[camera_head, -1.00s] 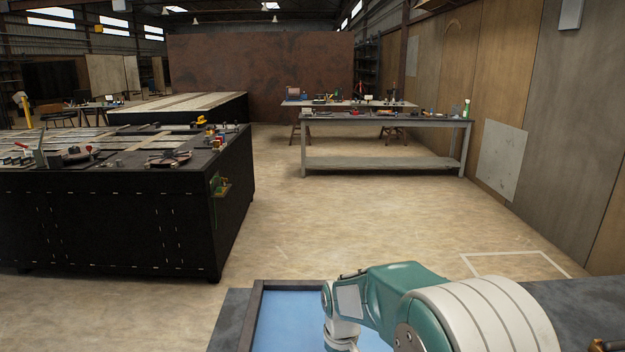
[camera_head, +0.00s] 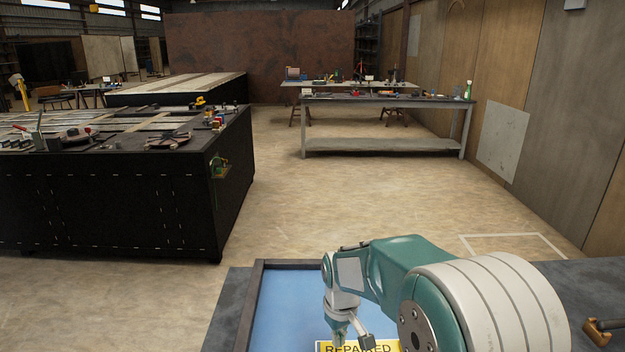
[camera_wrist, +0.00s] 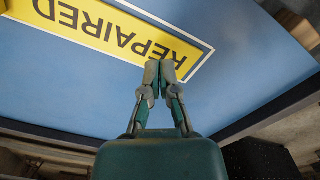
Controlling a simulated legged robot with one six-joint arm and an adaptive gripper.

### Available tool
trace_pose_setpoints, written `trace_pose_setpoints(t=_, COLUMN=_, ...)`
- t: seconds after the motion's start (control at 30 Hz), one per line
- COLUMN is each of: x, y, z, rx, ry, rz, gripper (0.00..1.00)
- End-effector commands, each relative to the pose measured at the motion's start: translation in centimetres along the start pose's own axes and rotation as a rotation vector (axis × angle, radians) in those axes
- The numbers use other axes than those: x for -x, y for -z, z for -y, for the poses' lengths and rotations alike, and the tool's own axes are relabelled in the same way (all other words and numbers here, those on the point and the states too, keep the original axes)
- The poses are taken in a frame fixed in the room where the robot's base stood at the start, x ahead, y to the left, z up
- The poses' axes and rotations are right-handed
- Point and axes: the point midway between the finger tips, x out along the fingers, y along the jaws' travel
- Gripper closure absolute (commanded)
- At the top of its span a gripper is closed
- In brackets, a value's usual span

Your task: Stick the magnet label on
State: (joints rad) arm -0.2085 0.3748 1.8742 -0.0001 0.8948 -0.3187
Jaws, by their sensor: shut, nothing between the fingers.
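The magnet label (camera_wrist: 100,32) is yellow with a white edge and reads "REPAIRED", upside down in the wrist view. It appears flat against a blue panel (camera_wrist: 255,60) with a dark frame. In the head view only the label's top part (camera_head: 388,348) shows at the bottom edge, on the blue panel (camera_head: 290,310). My gripper (camera_wrist: 160,66) is shut and empty, its fingertips together at the label's lower right edge in the wrist view. Whether they touch the label I cannot tell. In the head view my gripper (camera_head: 350,338) is over the label, partly cut off.
The dark frame (camera_head: 252,290) borders the blue panel on a grey bench. A brown handled object (camera_head: 598,330) lies at the right. A black workbench (camera_head: 110,205) with tools stands at the left, a grey table (camera_head: 385,150) further back. The floor between is clear.

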Motion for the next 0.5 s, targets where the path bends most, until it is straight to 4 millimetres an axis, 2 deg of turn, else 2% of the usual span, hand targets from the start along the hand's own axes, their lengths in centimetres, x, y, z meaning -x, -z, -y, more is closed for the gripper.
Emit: trace_pose_setpoints(t=0.5, x=3.7, y=0.1, z=0.0, rx=0.0, ry=-0.001, rz=-0.003, gripper=1.0)
